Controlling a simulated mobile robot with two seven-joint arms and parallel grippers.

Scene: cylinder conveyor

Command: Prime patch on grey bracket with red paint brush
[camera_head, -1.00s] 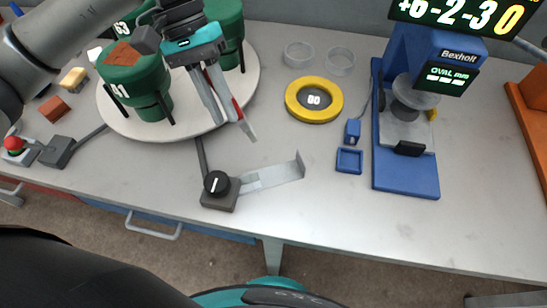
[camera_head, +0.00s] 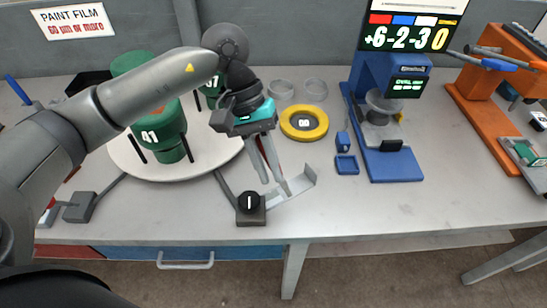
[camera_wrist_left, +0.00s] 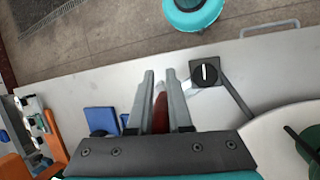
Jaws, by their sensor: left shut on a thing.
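The grey bracket (camera_head: 301,182) is a thin bent strip on the bench with an upturned right end. It joins a dark box with a black knob (camera_head: 250,204) at its left end. My left gripper (camera_head: 276,186) points down over the strip's left part. Its fingers are shut on the red paint brush (camera_wrist_left: 160,113), which shows as a red piece between them in the left wrist view. The brush tip is mostly hidden, so I cannot tell whether it touches the bracket. The patch is hard to make out near the fingertips. My right gripper is not in view.
A white turntable (camera_head: 215,155) with green containers (camera_head: 160,125) stands left. A yellow ring (camera_head: 304,135), clear dishes and a blue gauge stand (camera_head: 397,167) are behind and right. An orange fixture (camera_head: 480,110) is far right. The bench front right of the bracket is clear.

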